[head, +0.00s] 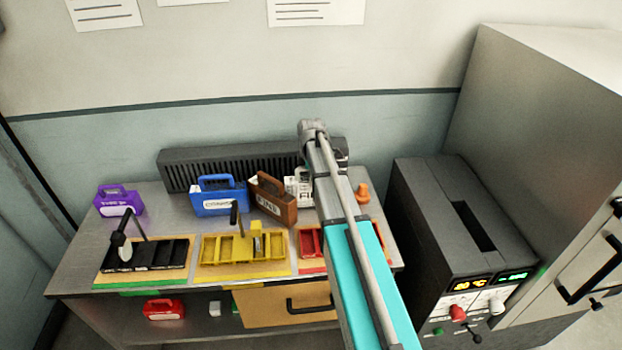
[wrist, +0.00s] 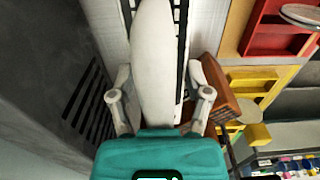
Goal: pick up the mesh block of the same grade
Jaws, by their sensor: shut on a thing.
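My gripper (wrist: 160,82) is shut on a white block (wrist: 153,40) in the wrist view, with one finger on each side of its pale, rounded handle. In the head view the white block (head: 292,188) is on the back right of the bench, partly hidden by my arm. A brown block (head: 270,197) with a handle and a label that seems to read "FINE" stands just left of it, and also shows in the wrist view (wrist: 222,96). A blue block (head: 220,196) and a purple block (head: 118,201) stand further left. A red block (head: 164,309) lies on the lower shelf.
Black (head: 145,256), yellow (head: 236,275) and red (head: 311,259) trays line the bench front. A dark ribbed unit (head: 230,168) stands behind the blocks. An orange item (head: 363,193) is right of my arm. A dark machine (head: 452,225) with displays stands at the right.

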